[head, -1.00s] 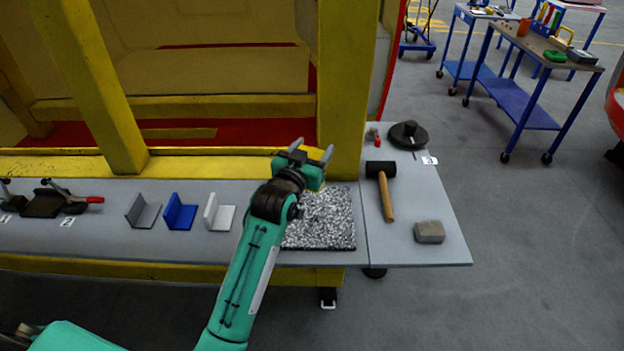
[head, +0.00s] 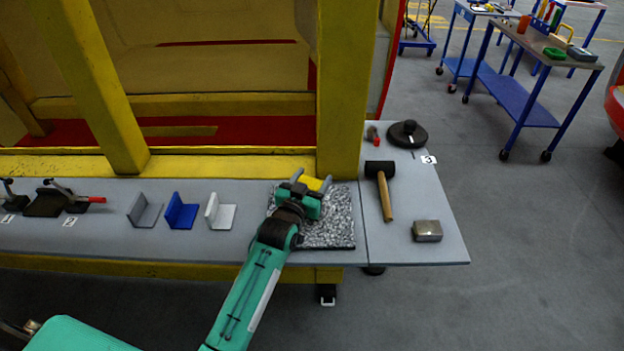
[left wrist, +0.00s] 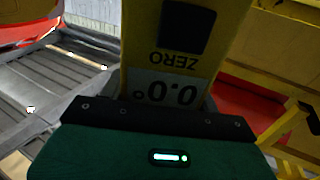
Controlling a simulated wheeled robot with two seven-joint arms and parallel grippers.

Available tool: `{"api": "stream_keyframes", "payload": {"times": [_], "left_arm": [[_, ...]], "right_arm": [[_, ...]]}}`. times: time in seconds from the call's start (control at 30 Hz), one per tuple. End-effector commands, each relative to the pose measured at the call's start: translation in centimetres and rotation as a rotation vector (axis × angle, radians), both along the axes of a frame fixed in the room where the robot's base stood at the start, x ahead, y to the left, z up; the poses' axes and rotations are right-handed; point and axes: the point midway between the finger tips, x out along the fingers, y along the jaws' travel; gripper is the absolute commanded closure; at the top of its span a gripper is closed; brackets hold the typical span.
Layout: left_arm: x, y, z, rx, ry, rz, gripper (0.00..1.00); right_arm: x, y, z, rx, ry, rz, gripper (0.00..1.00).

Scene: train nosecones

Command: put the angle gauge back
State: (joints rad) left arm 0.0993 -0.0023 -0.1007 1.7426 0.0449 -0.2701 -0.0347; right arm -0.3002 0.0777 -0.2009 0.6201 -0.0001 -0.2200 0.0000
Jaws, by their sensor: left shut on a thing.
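The angle gauge is a yellow block; in the head view a bit of its yellow body (head: 314,183) shows between my left fingers. In the left wrist view the gauge (left wrist: 175,60) fills the middle, with a dark button, the word ZERO and a display reading 0.0°, all upside down. My left gripper (head: 312,183) is shut on it, over the back part of the speckled grey plate (head: 338,228) on the bench. I cannot tell whether the gauge touches the plate. My right gripper is not in view.
Grey, blue and white angle brackets (head: 181,212) stand left of the plate. A mallet (head: 382,185), a metal block (head: 427,231) and a black disc (head: 407,134) lie to the right. A yellow post (head: 345,90) rises just behind the plate. Clamps (head: 60,200) are at far left.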

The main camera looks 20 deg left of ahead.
Motion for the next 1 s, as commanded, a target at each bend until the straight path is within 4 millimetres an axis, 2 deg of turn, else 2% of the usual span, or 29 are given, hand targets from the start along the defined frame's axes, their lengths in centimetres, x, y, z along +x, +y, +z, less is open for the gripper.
{"api": "stream_keyframes", "payload": {"times": [0.43, 0.47, 0.57, 0.87, 1.0], "left_arm": [[0.0, 0.0, -1.3, 0.0, 0.004, 0.0, 0.68], [0.0, 0.0, -1.5, 0.001, 0.007, 0.0, 0.36], [-0.1, 0.0, -1.7, 0.0, 0.01, -0.001, 0.17], [-0.1, -0.1, -1.8, 0.001, 0.016, -0.001, 0.17], [-0.1, -0.1, -0.5, 0.0, 0.014, -0.001, 0.17]], "right_arm": [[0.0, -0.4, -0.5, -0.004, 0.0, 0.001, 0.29], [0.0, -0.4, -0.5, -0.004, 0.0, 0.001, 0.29], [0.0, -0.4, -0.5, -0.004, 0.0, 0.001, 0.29], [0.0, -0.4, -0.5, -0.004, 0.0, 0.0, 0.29], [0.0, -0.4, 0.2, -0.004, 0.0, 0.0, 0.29]]}}
